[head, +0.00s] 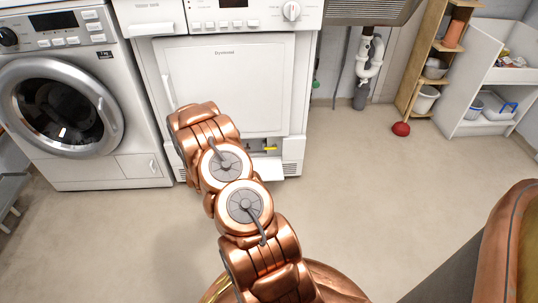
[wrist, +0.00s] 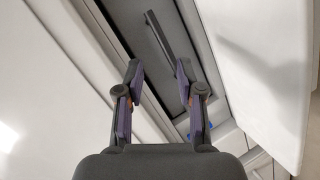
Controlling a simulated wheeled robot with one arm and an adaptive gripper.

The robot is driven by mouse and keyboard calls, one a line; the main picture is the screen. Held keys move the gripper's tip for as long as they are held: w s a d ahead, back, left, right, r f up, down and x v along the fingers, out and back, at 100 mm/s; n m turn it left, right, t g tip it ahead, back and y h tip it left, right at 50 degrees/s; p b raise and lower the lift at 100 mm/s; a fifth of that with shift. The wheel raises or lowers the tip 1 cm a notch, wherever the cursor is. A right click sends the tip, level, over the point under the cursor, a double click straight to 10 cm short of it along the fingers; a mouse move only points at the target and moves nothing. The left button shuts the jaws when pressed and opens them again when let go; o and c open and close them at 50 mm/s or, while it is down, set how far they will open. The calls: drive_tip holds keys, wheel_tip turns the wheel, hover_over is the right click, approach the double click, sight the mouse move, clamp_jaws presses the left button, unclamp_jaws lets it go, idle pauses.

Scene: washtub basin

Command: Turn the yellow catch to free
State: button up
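The yellow catch (head: 270,149) is a small bar, lying roughly level in the grey recess (head: 258,144) at the lower right of the white dryer's front. My arm covers the left part of that recess in the head view, and my gripper is hidden there. In the wrist view my gripper (wrist: 157,67) is open, its two dark, purple-sided fingers apart with nothing between the tips. Beyond the tips a slanting dark grey bar (wrist: 168,34) lies in a grey recess; I cannot tell whether the fingers touch it. No yellow shows in the wrist view.
The white dryer (head: 230,85) has its front door shut. A silver washing machine (head: 110,130) stands left of it. A red object (head: 401,128) lies on the floor near a wooden shelf (head: 420,65). A copper-coloured tub (head: 500,250) is at the lower right. The middle floor is clear.

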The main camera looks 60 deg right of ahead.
sight(270, 149)
drive_tip(key=s+d+f+h, duration=0.1)
drive_tip(key=s, duration=0.2)
drive_tip(key=s+d+f+n+h+b, duration=0.1)
drive_tip(key=s+d, duration=0.1)
drive_tip(key=s+d+f+n+g+h, duration=0.1)
drive_tip(key=s+d+f+h, duration=0.1)
drive_tip(key=s, duration=0.1)
drive_tip(key=shift+s+d, duration=0.25)
drive_tip(key=shift+s, duration=0.05)
drive_tip(key=shift+s+d+f+h+b, duration=0.1)
drive_tip(key=shift+s+d+h+b, duration=0.1)
drive_tip(key=shift+s+h+b, duration=0.25)
drive_tip(key=shift+b+x, duration=1.5)
drive_tip(key=shift+x, duration=1.65)
drive_tip(key=shift+w+d, duration=0.1)
drive_tip(key=shift+d, duration=0.6)
drive_tip(key=shift+c, duration=0.4)
clamp_jaws()
